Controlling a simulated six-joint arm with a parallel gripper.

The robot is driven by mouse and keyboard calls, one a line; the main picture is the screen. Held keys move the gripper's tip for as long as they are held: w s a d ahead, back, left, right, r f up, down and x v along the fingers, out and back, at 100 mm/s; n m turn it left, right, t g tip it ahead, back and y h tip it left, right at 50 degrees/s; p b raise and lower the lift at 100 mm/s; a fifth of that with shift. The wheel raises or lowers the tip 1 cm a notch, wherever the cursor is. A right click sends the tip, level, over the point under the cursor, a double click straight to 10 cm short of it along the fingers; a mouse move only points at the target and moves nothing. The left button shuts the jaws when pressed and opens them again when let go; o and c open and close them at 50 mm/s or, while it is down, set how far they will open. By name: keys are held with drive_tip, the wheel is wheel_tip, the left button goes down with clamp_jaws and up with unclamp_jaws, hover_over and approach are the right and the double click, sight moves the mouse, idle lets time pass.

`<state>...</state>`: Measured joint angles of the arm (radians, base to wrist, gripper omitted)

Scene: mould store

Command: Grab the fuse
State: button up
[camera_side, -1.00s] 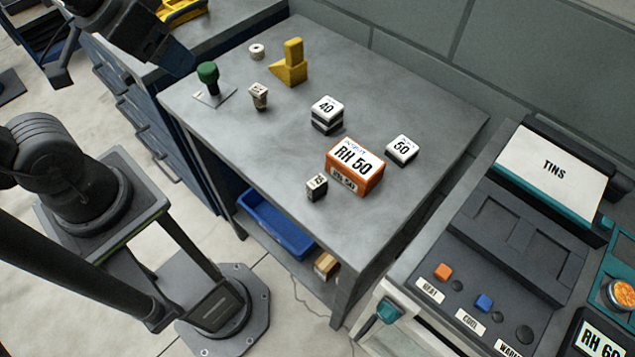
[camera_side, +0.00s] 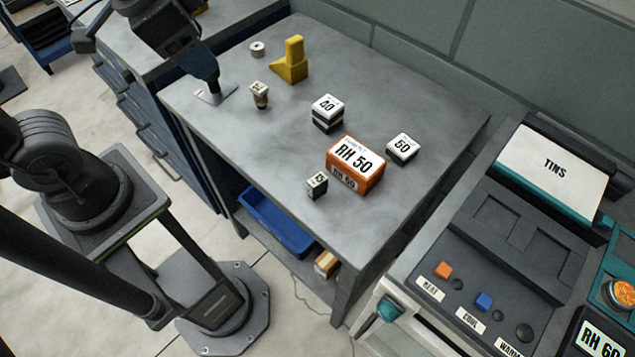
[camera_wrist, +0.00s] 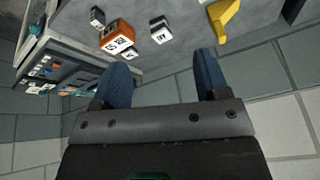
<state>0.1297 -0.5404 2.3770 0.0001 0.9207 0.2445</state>
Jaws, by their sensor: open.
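I cannot tell for sure which piece is the fuse. A small tan piece with a printed white top (camera_side: 259,94) stands on the grey bench, and a small dark block with a white printed top (camera_side: 317,185) stands nearer the front edge. White-topped dark blocks marked 40 (camera_side: 327,112) and 50 (camera_side: 402,149) stand farther right. My gripper (camera_side: 209,82) is over the bench's left end, left of the tan piece, and hides the green-knobbed piece there. In the wrist view, its two blue fingers are wide apart, with nothing between them (camera_wrist: 160,78).
A yellow stepped block (camera_side: 293,62) and a white ring (camera_side: 257,49) are at the back. A control panel (camera_side: 480,275) is at right. The bench's front middle is clear.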

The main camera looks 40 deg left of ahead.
drive_tip(key=w+d+f+m+g, duration=0.3)
drive_tip(key=w+d+m, duration=0.1)
drive_tip(key=d+m, duration=0.45)
drive_tip(key=m+g, duration=0.1)
drive_tip(key=m, duration=0.6)
hover_over(317, 180)
wheel_tip(317, 180, down, 6)
drive_tip(key=shift+y, duration=0.3)
drive_tip(key=f, duration=0.8)
drive_tip(key=shift+s, duration=0.2)
drive_tip(key=shift+w+f, duration=0.15)
drive_tip(key=shift+f, duration=1.3)
drive_tip(key=shift+w+f, duration=0.1)
drive_tip(key=shift+f, duration=1.35)
drive_tip(key=shift+c, duration=0.2)
drive_tip(key=c, duration=1)
drive_tip(key=shift+o, duration=0.2)
drive_tip(key=shift+r, duration=0.15)
